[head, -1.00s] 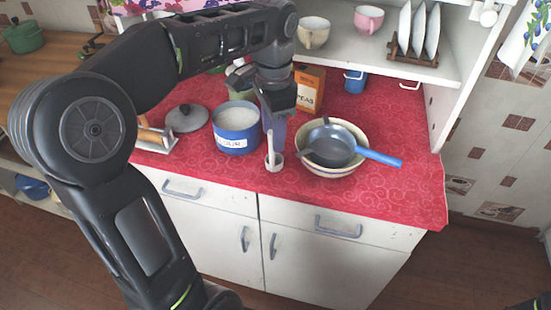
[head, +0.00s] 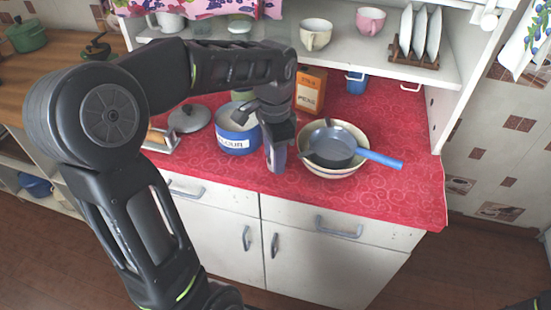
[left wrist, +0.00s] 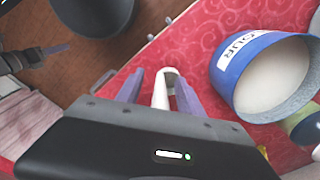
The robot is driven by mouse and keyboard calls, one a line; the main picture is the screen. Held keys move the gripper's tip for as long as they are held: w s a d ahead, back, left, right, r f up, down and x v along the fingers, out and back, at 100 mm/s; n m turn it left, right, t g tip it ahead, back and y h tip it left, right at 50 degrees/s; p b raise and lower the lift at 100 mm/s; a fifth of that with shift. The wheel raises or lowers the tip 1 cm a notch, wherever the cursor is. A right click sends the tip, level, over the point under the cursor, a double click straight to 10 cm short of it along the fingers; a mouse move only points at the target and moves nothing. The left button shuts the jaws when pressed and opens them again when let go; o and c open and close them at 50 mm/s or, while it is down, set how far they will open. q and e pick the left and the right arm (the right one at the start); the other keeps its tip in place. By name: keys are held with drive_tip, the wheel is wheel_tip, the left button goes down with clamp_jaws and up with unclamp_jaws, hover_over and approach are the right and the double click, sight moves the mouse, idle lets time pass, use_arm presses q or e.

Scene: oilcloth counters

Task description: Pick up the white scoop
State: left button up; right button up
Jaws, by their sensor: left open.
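The white scoop (left wrist: 161,88) shows in the left wrist view as a narrow upright loop on the red cloth by the counter's front edge. My left gripper (head: 275,160) is open and low over the counter, pointing down. In the left wrist view its two bluish fingers (left wrist: 159,90) stand on either side of the scoop, not closed on it. In the head view the gripper hides the scoop. What looks like my right gripper (left wrist: 60,48) is at the upper left of the left wrist view, away from the counter; its jaw opening is unclear.
A blue labelled pot (head: 236,144) of white powder stands just left of the gripper. A pan with a blue handle (head: 378,159) rests in a cream bowl (head: 335,174) close on the right. An orange box (head: 310,92) is behind. The red counter (head: 408,190) is clear at right.

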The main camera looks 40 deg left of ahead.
use_arm(q)
drive_tip(key=shift+c, duration=0.4)
clamp_jaws()
idle(0.4)
